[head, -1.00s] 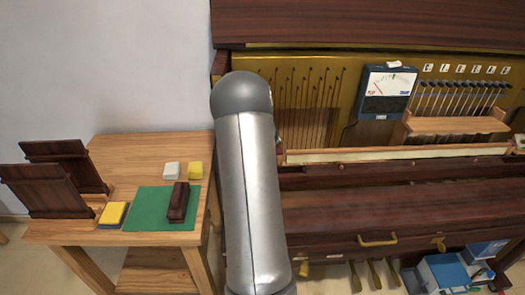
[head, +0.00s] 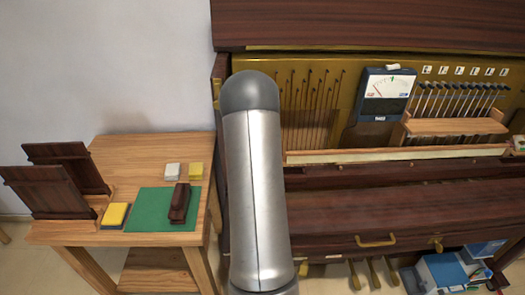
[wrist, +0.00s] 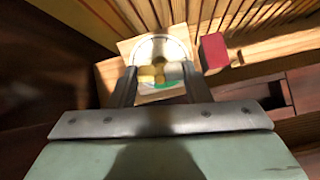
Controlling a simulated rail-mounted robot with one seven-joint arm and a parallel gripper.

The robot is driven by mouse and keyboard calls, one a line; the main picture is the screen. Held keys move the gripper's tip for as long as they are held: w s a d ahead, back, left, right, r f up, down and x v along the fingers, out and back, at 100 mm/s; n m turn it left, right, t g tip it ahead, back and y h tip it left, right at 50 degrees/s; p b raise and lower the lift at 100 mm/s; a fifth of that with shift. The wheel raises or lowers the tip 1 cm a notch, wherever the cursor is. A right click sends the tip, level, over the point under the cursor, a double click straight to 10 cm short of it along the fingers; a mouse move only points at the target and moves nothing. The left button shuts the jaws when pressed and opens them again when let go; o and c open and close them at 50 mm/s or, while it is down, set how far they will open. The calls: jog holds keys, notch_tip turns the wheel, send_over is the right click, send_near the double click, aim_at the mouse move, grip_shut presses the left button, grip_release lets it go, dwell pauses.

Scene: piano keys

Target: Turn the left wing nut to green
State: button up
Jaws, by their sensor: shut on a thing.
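A brass-coloured wing nut (wrist: 160,73) sits in front of a round pale dial (wrist: 160,46) on a wooden plate in the wrist view. A green patch (wrist: 168,85) shows at the lower edge of the dial, below the nut. My gripper (wrist: 158,80) has one finger on each side of the nut and is shut on it. The nut lies roughly crosswise between the fingers. The view is somewhat blurred, so its exact pointing is hard to tell. In the head view, my arm hides the gripper and the nut.
A red block (wrist: 213,52) is close to the right of the dial, beside wooden slats. The piano (head: 400,195) fills the right, with a meter (head: 387,94) and a row of hammers. A wooden table (head: 135,155) with a green mat (head: 150,210) stands at left.

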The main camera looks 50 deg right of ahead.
jog(key=m, duration=0.2)
jog(key=shift+r+m, duration=0.1)
jog(key=shift+m, duration=0.7)
jog(key=m, duration=0.3)
jog(key=shift+p, duration=0.35)
jog(key=o, duration=0.9)
jog(key=shift+p+v, duration=1.45)
jog(key=shift+v, duration=4.05)
